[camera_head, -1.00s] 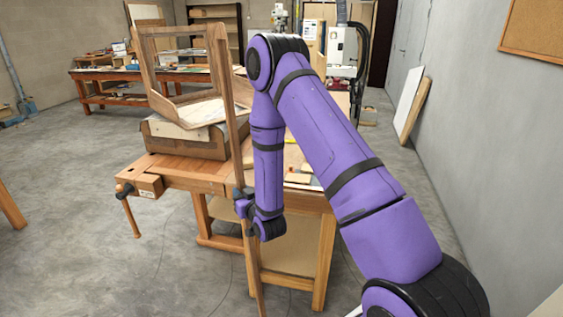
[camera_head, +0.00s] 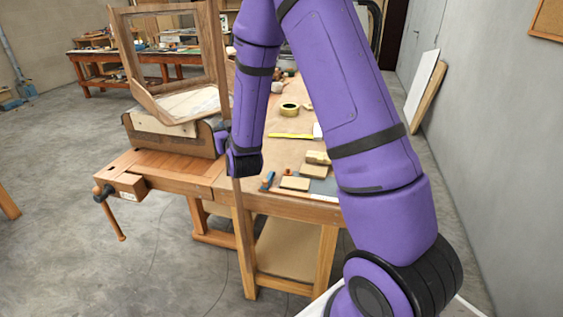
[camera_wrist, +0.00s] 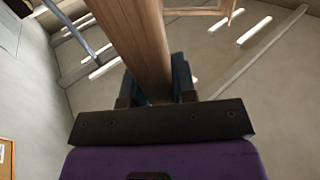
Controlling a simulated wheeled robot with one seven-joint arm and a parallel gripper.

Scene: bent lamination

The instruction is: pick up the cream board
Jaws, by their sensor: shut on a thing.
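My gripper (camera_head: 226,145) is shut on a long brown wooden strip (camera_head: 215,55), which stands nearly upright at the bench's near edge. In the wrist view the strip (camera_wrist: 142,45) runs up between my gripper's two dark fingers (camera_wrist: 157,92). A wooden frame (camera_head: 122,50) stands tilted beside the strip; I cannot tell whether they are joined. A cream board-like face (camera_head: 158,123) shows on a brown box-like block under the frame. I cannot tell whether it is the cream board of the task.
The workbench (camera_head: 150,167) has a vise (camera_head: 119,190) at its left end. A tape roll (camera_head: 289,109), a yellow tool (camera_head: 290,135) and small wood blocks (camera_head: 295,183) lie on it. Pale boards (camera_head: 422,88) lean on the right wall.

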